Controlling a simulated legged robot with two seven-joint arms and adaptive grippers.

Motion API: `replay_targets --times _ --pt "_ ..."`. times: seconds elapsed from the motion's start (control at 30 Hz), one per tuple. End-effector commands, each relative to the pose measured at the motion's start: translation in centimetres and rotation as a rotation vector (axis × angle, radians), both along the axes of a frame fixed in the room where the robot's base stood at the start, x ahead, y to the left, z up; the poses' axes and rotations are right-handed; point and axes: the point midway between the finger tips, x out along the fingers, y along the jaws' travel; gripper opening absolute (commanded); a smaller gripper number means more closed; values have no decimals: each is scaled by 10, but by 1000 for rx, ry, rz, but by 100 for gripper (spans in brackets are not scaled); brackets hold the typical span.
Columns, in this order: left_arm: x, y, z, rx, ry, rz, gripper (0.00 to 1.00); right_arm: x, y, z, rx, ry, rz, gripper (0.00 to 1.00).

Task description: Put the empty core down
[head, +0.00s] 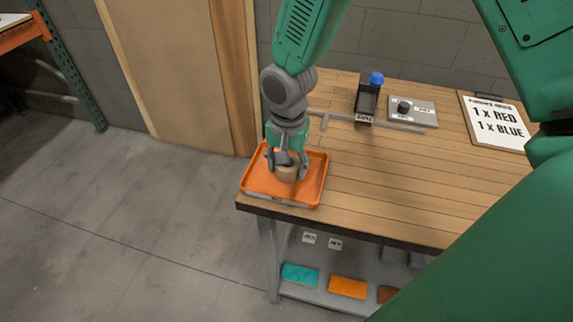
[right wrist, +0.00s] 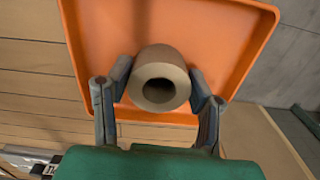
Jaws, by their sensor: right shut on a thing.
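The empty core (head: 287,173) is a short tan cardboard tube. My right gripper (head: 286,168) is shut on it, with fingers on both sides, over the orange tray (head: 310,188) at the table's left front corner. In the right wrist view the core (right wrist: 160,80) shows its open, hollow end between the two fingers of the right gripper (right wrist: 160,88), with the tray (right wrist: 225,40) behind it. I cannot tell whether the core touches the tray floor. My left gripper is not in view.
The wooden table (head: 400,185) has clear room right of the tray. A dark holder with a blue knob (head: 376,78), a grey plate with a black knob (head: 404,107) and a sign reading 1 x RED, 1 x BLUE (head: 497,122) stand at the back. Coloured pieces lie on the lower shelf (head: 315,290).

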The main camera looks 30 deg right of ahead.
Motion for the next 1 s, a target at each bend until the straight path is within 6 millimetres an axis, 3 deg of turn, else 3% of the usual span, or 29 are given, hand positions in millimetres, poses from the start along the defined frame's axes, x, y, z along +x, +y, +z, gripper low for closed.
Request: replay_targets --times 0.27,0.3,0.33,0.73,0.87,1.0 --pt "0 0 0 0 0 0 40 0 0 -2 0 -3 1 20" --pt "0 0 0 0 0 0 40 1 0 -2 0 -4 1 57" --pt "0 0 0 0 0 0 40 1 0 -2 0 -4 1 68" --pt "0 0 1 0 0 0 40 1 0 4 0 -4 1 68" --pt "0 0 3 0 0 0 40 2 0 23 0 -8 0 68" --pt "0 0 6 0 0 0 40 1 -1 55 1 -9 0 68"
